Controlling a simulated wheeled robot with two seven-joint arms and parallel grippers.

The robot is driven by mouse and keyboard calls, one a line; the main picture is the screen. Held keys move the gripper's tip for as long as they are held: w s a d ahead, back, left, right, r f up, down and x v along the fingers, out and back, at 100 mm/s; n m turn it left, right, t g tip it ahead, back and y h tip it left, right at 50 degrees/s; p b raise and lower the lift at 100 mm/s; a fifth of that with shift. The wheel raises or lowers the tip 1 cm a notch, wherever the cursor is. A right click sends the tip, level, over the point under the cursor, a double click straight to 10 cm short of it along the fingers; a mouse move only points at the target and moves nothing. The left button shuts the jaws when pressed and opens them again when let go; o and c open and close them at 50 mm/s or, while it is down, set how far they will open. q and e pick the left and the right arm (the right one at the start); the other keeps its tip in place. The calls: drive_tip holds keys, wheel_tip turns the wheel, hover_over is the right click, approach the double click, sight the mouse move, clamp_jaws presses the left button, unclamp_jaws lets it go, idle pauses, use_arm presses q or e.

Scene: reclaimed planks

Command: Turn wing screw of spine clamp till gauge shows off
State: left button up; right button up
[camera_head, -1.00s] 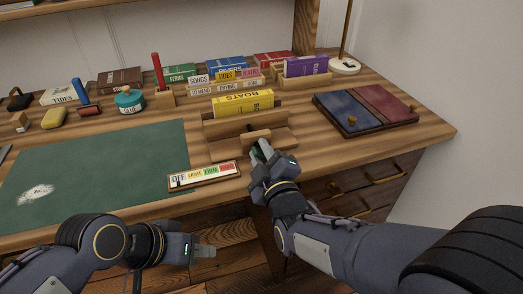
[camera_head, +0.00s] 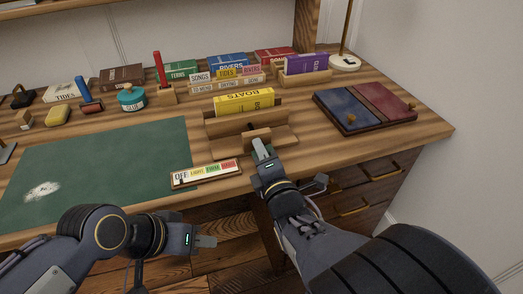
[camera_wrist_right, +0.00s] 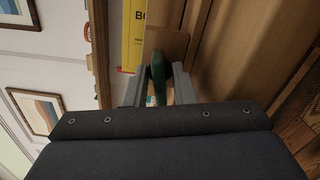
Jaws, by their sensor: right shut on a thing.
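The wooden spine clamp (camera_head: 282,136) stands at the desk's front edge, with the yellow "BOATS" book (camera_head: 245,101) upright in it. The dark green wing screw (camera_wrist_right: 158,84) sits in front of a wooden block of the clamp in the right wrist view. My right gripper (camera_head: 259,147) is shut on the wing screw, whose head is mostly hidden by the fingers in the head view. The gauge (camera_head: 205,174) lies left of the clamp, with OFF, LIGHT, FIRM and HARD fields; a small dark mark shows at OFF. My left gripper (camera_head: 206,242) hangs empty before the desk; its finger gap is unclear.
A green mat (camera_head: 100,170) covers the left of the desk. A blue and red book-like panel (camera_head: 365,108) with knobs lies right of the clamp. A glue pot (camera_head: 131,97), a red upright tool (camera_head: 159,70) and racks of small books stand behind. Drawers (camera_head: 365,190) are below.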

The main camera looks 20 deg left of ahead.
drive_tip(key=shift+n, duration=0.7)
drive_tip(key=shift+f, duration=0.1)
drive_tip(key=o, duration=0.7)
drive_tip(key=shift+p+v, duration=0.6)
drive_tip(key=shift+v, duration=3.3)
